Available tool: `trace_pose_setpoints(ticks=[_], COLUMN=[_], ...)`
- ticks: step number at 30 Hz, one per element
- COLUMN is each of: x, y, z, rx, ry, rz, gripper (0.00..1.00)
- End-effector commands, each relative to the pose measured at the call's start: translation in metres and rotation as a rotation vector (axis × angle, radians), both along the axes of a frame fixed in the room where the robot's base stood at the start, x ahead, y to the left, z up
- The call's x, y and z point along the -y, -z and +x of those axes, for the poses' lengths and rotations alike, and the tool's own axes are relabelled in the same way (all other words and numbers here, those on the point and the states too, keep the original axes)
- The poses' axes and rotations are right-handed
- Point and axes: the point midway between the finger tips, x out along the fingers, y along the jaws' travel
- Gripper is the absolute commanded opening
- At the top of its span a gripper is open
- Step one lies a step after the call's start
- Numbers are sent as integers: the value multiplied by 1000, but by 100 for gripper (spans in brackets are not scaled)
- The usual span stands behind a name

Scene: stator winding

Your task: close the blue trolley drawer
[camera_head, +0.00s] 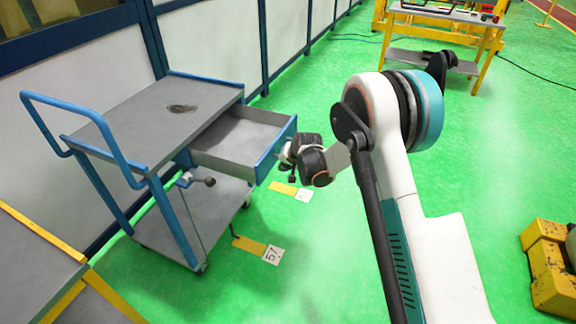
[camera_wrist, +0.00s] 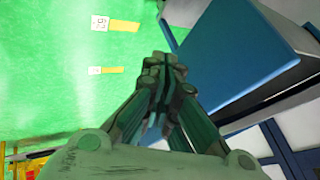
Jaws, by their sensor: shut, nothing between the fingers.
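The trolley (camera_head: 165,110) has a grey top, a blue frame and a blue push handle, and stands at the left. Its blue drawer (camera_head: 272,160) is pulled out to the right, and its grey inside looks empty. My gripper (camera_head: 288,161) is just outside the drawer's front panel, close to it; I cannot tell whether it touches. In the wrist view my gripper (camera_wrist: 164,64) is shut with nothing between the fingers. The blue drawer front (camera_wrist: 235,55) fills the area to the right of the fingertips there.
A lower grey shelf (camera_head: 205,205) sits under the drawer. Floor markers, one numbered 57 (camera_head: 271,254), lie beside the trolley. A wall with blue posts (camera_head: 263,40) runs behind. A yellow-framed table (camera_head: 30,265) is at lower left.

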Motion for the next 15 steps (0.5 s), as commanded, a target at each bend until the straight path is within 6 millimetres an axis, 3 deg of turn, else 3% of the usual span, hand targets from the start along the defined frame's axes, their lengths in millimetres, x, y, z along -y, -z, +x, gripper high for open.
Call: trace_pose_setpoints(ticks=[6, 15], x=[-28, -37], y=[1, -2], z=[9, 12], rx=[1, 0], ry=[-2, -1], rz=[-1, -1], gripper=[0, 0])
